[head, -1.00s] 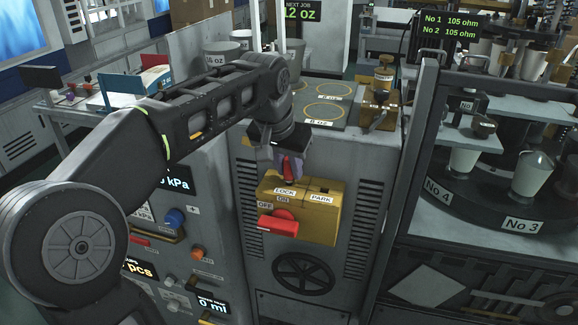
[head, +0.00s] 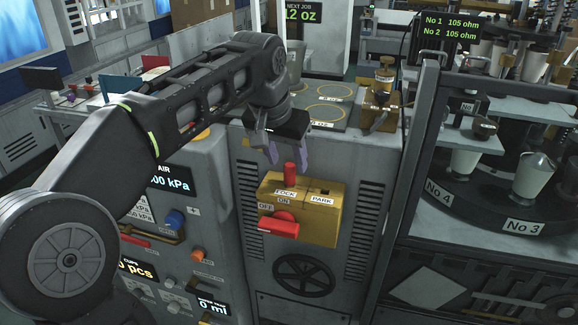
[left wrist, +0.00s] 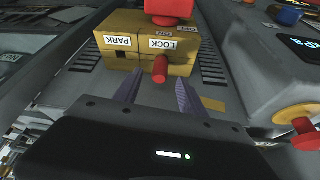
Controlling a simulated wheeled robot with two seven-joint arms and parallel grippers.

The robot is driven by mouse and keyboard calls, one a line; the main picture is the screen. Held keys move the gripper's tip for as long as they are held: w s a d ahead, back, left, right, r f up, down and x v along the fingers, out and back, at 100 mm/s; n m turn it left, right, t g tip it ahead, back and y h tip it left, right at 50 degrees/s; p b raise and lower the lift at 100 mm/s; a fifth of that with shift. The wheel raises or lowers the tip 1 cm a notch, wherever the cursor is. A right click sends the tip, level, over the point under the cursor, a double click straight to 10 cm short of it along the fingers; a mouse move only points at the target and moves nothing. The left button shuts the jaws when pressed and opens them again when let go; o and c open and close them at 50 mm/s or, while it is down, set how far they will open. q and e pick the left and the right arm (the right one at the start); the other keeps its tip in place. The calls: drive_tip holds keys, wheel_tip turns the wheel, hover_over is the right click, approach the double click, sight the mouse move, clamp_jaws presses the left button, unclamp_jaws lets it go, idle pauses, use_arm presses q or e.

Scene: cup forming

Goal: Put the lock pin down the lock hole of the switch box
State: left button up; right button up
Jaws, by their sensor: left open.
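The yellow switch box (head: 318,222) is on the front of the grey machine, with LOCK and PARK labels on its top edge. The red lock pin (head: 289,173) stands upright at the LOCK side, its lower end hidden in the box top; it also shows in the left wrist view (left wrist: 160,69). A small dark PARK hole (head: 323,191) is empty. The red switch handle (head: 278,224) lies across the box front, by OFF. My left gripper (head: 289,160) is open above the box, its purple fingers apart around and just above the pin. My right gripper is not seen.
A black handwheel (head: 303,275) is below the box. The control panel with a blue knob (head: 175,218) and an orange knob (head: 198,254) is to the left. A dark frame post (head: 408,180) rises to the right. Ringed plates (head: 325,112) lie on the machine top behind.

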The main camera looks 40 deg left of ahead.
use_arm(q)
drive_tip(key=v, duration=0.4)
idle(1.1)
